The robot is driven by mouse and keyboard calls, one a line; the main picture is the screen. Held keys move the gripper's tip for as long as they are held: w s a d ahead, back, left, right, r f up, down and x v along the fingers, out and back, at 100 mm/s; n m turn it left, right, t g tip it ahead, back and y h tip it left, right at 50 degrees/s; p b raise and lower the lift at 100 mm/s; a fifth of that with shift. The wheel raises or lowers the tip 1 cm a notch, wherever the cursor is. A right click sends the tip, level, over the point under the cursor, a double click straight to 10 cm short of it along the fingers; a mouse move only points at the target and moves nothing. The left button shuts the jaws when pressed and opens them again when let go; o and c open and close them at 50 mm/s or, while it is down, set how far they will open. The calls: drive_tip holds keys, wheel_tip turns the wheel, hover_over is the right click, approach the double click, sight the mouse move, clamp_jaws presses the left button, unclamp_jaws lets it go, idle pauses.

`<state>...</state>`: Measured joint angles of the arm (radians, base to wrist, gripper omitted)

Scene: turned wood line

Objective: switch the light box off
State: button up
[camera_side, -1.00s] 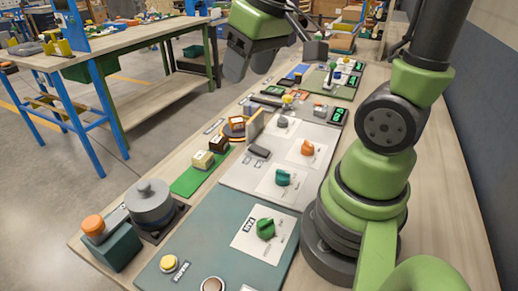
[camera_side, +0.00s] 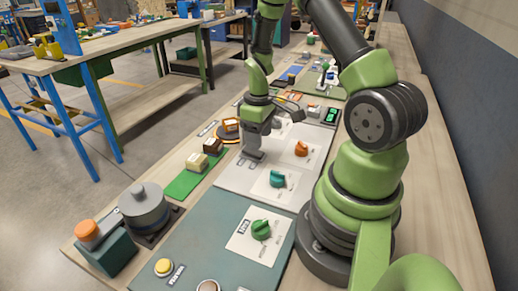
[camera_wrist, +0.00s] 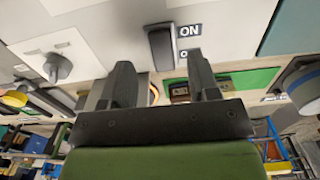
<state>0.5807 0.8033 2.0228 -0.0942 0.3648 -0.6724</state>
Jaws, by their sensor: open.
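A black rocker switch (camera_wrist: 160,47) on a light grey panel shows in the wrist view, with an ON label (camera_wrist: 190,30) beside one end and a partly covered label starting with O by the other. My gripper (camera_wrist: 160,70) is open, its two dark fingers spread on either side of the switch's near end, with nothing between them. In the side view my gripper (camera_side: 252,155) points down over the left part of the light grey panel (camera_side: 232,178) and hides the switch. I cannot tell whether the fingers touch the panel, nor which way the rocker is tipped.
The panel also carries a teal knob (camera_side: 278,179) and an orange knob (camera_side: 301,149). A green strip with small blocks (camera_side: 185,184) lies to the left. A teal panel with a green knob (camera_side: 261,229) and a grey cylinder (camera_side: 143,205) stand nearer the camera.

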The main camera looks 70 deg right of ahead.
sight(259, 153)
drive_tip(key=shift+f, duration=2.3)
